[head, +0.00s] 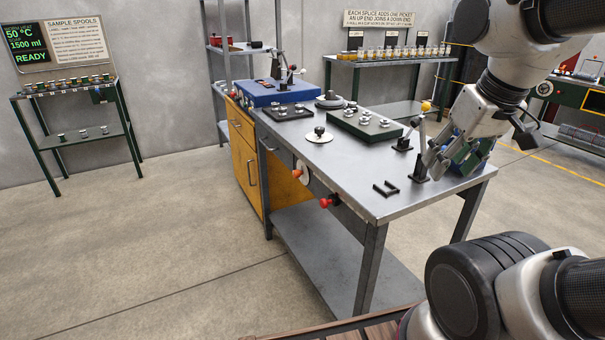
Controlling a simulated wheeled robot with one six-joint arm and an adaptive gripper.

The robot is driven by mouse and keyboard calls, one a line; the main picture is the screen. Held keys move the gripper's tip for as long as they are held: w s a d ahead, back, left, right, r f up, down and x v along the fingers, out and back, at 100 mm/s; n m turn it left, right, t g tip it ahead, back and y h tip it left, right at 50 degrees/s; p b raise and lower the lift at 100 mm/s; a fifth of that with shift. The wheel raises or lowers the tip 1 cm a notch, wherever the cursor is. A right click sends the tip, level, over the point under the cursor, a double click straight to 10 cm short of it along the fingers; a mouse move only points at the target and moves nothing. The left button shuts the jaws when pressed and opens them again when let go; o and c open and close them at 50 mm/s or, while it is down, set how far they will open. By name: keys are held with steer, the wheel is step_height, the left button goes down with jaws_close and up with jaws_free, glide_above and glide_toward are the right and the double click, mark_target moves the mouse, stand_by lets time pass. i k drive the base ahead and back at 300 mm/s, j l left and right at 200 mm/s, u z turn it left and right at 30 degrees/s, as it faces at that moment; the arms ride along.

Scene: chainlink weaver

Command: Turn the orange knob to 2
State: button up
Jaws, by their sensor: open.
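The orange knob (297,173) sticks out from the front side of the grey metal workbench (350,165). A pale round dial plate (306,176) shows behind it. The dial's numbers and the knob's pointer are too small to read. My gripper (434,163) is open above the right end of the bench, well to the right of the knob and apart from it. It points down and to the left, with nothing seen between its fingers.
A red knob (325,203) sticks out right of the orange one. On the bench stand a yellow-tipped lever (425,107), a green block with metal pieces (366,125), a blue box (275,91) and a black bracket (386,188). The floor (180,235) left of the bench is clear.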

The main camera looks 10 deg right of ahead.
mark_target(296, 173)
steer(key=i+j+u, duration=0.15)
steer(key=i+j, duration=0.5)
steer(key=i, duration=0.1)
